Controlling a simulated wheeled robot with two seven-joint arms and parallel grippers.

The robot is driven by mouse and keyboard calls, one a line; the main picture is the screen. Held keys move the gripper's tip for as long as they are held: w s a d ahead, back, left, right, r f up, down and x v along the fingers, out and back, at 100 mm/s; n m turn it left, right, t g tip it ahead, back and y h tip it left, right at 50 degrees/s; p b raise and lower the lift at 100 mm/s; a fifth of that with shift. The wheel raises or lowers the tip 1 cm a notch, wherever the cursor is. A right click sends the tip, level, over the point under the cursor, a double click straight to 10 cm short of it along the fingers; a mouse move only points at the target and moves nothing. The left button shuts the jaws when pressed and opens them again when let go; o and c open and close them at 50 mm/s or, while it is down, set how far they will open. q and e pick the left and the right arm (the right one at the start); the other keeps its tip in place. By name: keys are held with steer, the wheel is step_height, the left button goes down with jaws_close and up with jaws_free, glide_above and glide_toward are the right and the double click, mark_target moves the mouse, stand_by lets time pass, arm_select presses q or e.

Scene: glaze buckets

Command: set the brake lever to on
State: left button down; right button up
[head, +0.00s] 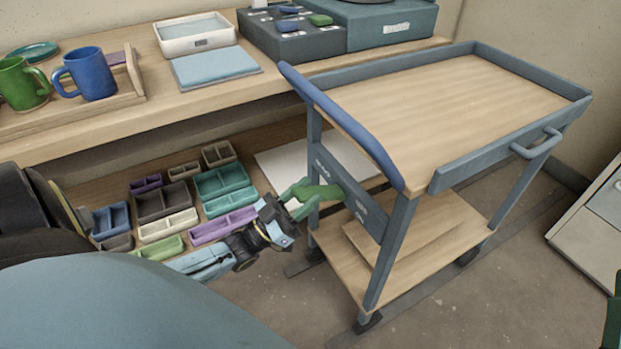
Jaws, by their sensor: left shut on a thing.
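A cart (450,92) with a wooden top and blue-grey frame stands at the right. On its near-left side is a blue-grey plate (350,178) with small white markings, too small to read. A green brake lever (320,192) sticks out from this plate toward the left. My left gripper (292,203) is at the lever's outer end and shut on it. The fingers hide part of the lever, and I cannot tell which marking it points to. My right gripper is not in view.
A wooden bench (140,116) with mugs, trays and boxes runs along the wall at the back left. Several small coloured bins (165,203) sit on its lower shelf. A light cabinet (590,235) stands at the right edge. Bare floor (480,300) lies in front of the cart.

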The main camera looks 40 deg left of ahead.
arm_select(q)
steer(key=shift+s+f, duration=0.25)
steer(key=shift+f, duration=1)
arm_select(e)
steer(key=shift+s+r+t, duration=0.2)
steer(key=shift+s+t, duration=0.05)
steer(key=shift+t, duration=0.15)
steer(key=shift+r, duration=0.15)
arm_select(q)
steer(key=c, duration=1.1)
jaws_free()
steer(key=shift+o, duration=1.3)
steer(key=shift+w+r, duration=0.1)
steer(key=shift+a, duration=0.1)
